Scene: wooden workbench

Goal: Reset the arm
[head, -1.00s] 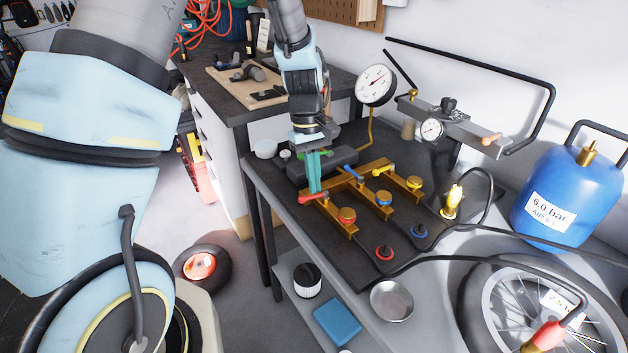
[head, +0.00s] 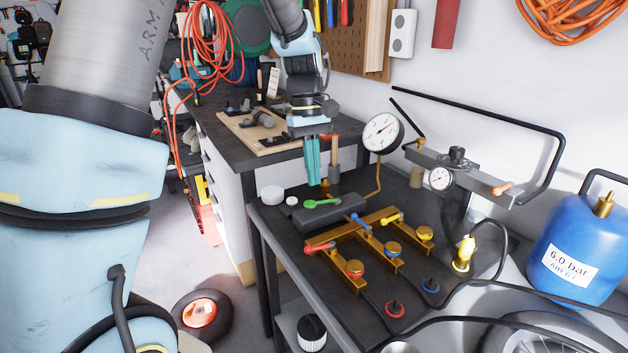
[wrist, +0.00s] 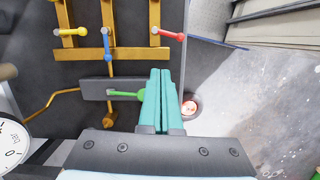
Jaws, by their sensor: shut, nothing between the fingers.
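My gripper (head: 313,160) is shut and empty, with its teal fingers together. In the head view it hangs above the far left part of the dark bench top, behind the brass valve manifold (head: 342,234). In the wrist view my fingers (wrist: 160,80) point toward the manifold side, beside the green-handled valve (wrist: 122,94); whether they touch it I cannot tell. The manifold carries a red lever (head: 320,248), a blue lever (head: 361,222) and a yellow lever (head: 392,218). The green lever (head: 322,203) lies on a dark grey block just below my fingers in the head view.
A round gauge (head: 381,133) stands right of my gripper on a brass pipe. A clamp device with a smaller gauge (head: 440,178) is farther right, near a blue air tank (head: 570,240). A wooden board with tools (head: 255,130) lies on the bench behind. Black hoses cross the right side.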

